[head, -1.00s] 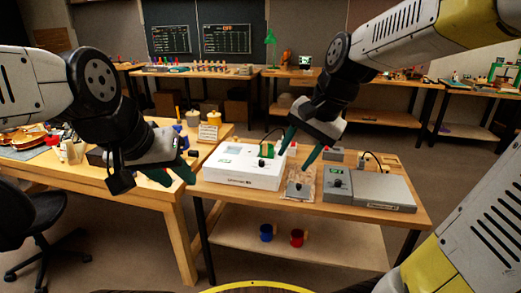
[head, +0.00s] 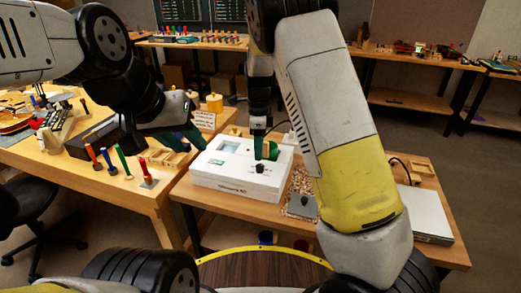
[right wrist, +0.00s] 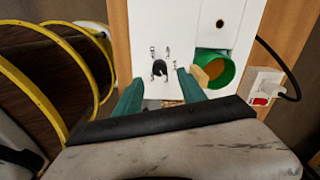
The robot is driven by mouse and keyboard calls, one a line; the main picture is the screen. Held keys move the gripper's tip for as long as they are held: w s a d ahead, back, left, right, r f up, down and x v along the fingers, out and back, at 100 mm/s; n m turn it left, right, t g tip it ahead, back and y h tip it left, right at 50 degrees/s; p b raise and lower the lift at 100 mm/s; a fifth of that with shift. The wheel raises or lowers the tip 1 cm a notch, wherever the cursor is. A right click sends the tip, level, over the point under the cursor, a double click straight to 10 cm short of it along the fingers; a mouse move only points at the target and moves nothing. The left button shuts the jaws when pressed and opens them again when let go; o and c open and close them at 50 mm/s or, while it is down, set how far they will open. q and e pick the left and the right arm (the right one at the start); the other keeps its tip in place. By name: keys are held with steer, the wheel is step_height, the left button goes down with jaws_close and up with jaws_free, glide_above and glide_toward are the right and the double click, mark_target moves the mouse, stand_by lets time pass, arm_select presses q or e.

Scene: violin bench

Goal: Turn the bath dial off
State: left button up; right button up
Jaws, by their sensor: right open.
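Contact and the dial's pointing cannot be told. My left gripper (head: 184,138) is open and empty, left of the bath.
A green cup (right wrist: 217,72) with a wooden piece sits in the bath's opening, close to my right fingers. A plug switch with a red button (right wrist: 263,92) is beside the bath. A grey box (head: 427,212) stands to the right. Colored-handled tools (head: 123,163) stand on the left bench.

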mark_target(259, 165)
step_height(259, 165, down, 7)
steer(key=shift+r, duration=0.2)
jaws_close()
